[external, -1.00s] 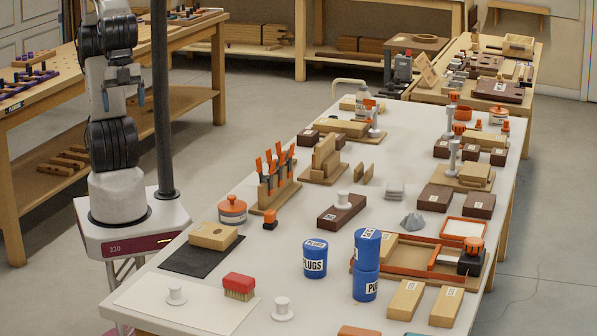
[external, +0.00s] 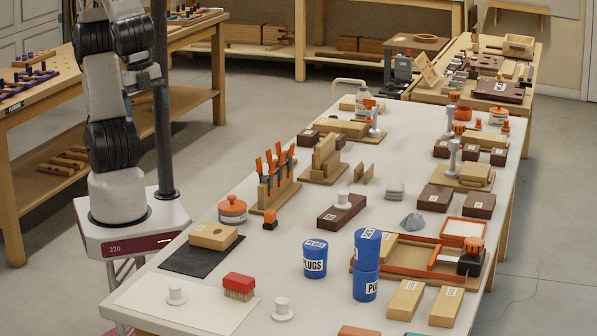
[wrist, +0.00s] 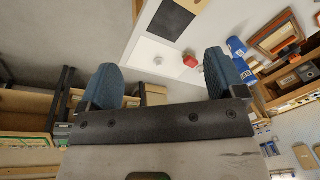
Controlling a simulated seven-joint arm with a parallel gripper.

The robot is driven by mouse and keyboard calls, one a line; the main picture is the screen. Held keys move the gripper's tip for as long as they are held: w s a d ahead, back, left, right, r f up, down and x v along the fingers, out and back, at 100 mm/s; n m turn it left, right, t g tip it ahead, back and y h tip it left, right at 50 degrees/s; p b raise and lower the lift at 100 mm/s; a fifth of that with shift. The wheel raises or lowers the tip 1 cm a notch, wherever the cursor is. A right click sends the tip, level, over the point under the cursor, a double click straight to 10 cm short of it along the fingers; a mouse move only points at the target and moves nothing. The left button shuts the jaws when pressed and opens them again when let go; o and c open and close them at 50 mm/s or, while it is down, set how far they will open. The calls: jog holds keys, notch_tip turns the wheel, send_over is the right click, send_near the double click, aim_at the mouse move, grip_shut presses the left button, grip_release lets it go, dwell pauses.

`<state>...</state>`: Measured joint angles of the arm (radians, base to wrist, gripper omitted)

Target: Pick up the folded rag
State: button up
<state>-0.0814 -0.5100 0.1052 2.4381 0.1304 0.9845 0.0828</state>
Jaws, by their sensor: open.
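The folded rag (external: 395,188) looks like a small grey folded stack lying flat near the middle of the white bench in the external view. A crumpled grey cloth (external: 413,221) lies a little nearer the camera. My gripper (external: 146,96) is high at the left, beyond the bench's left edge and far from the rag. In the wrist view my gripper (wrist: 164,80) shows two blue-grey fingers wide apart with nothing between them. I cannot make out the rag in the wrist view.
Blue plug cans (external: 315,259), a dark block with a white knob (external: 341,210), and an orange-edged tray (external: 408,253) stand around the rag's area. A rack of orange-handled tools (external: 275,183) stands between my arm and the rag. A dark post (external: 160,120) rises beside my arm.

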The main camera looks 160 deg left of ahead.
jog(key=w+a+f+m+g+y, duration=0.1)
jog(key=w+a+f+g, duration=0.3)
jog(key=a, duration=0.6)
jog(key=w+a+f+m+y, duration=0.1)
jog(key=w+a+f+y, duration=0.1)
jog(key=w+a, duration=0.6)
jog(key=w+a+f+m+g+y, duration=0.1)
jog(key=w+a+f+g, duration=0.15)
jog(key=a, duration=1.05)
jog(key=m+g+y, duration=0.3)
jog(key=m+g, duration=0.1)
jog(key=g, duration=0.2)
send_near(395, 191)
jog(key=s, duration=0.1)
jog(key=s+r, duration=0.1)
jog(key=shift+s+a+t, duration=0.25)
jog(key=shift+s, duration=0.05)
jog(key=shift+s+a+f, duration=0.15)
jog(key=shift+a+f, duration=0.2)
jog(key=shift+a, duration=0.05)
jog(key=shift+x, duration=1.2)
jog(key=shift+f, duration=0.1)
